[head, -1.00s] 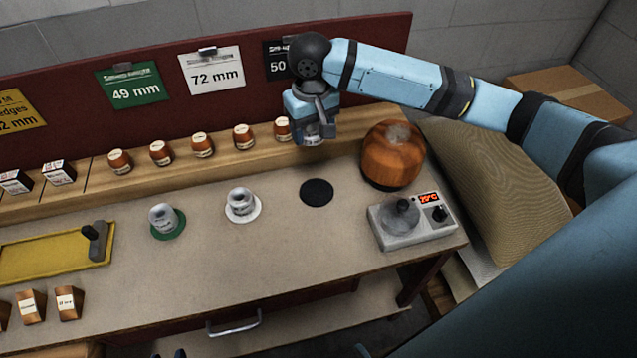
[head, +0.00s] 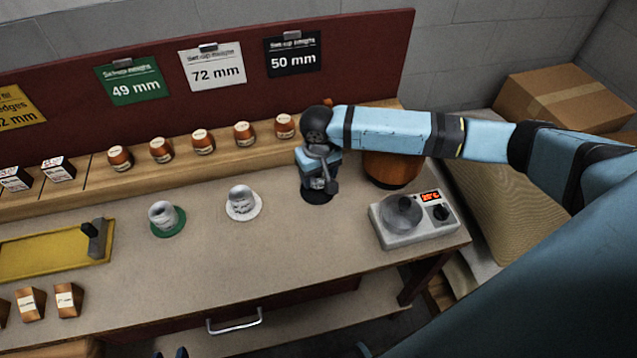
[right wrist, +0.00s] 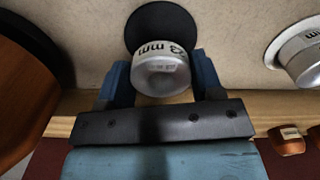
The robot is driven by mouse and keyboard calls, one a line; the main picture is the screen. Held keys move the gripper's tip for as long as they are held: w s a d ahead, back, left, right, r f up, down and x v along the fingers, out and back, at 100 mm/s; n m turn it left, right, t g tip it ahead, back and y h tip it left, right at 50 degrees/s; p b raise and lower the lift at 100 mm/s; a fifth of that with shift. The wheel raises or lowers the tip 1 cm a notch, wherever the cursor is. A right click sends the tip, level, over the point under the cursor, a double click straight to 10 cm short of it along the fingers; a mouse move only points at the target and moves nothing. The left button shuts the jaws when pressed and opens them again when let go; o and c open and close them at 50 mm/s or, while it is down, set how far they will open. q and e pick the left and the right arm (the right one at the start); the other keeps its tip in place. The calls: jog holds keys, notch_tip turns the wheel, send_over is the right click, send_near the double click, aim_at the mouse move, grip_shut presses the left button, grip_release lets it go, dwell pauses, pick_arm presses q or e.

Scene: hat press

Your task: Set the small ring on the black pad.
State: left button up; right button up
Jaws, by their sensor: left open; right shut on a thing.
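The small ring is a silver, tapered piece with "mm" lettering (right wrist: 160,68). My right gripper (head: 318,184) is shut on it, with one finger on each side in the right wrist view. The black pad (head: 318,201) lies under my right gripper, mostly covered by it in the head view. The pad also shows behind the ring in the right wrist view (right wrist: 150,18). The ring overlaps the pad there; I cannot tell whether they touch. My left gripper (head: 171,353) is open and barely shows at the bottom edge of the head view.
Silver rings stand on a white pad (head: 258,213) and a green pad (head: 181,226) to the left. A hot plate (head: 401,236) and a brown wooden block (head: 388,169) are close on the right. Several small wooden pieces line the back shelf. The front middle of the table is clear.

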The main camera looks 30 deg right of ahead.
aim_at(318, 191)
notch_tip(318, 191, down, 4)
jog(key=shift+r, duration=0.2)
jog(key=shift+f, duration=0.1)
jog(key=o, duration=1)
jog(key=shift+r, duration=0.2)
notch_tip(318, 191, up, 12)
jog(key=shift+f+p, duration=0.1)
jog(key=shift+p, duration=0.2)
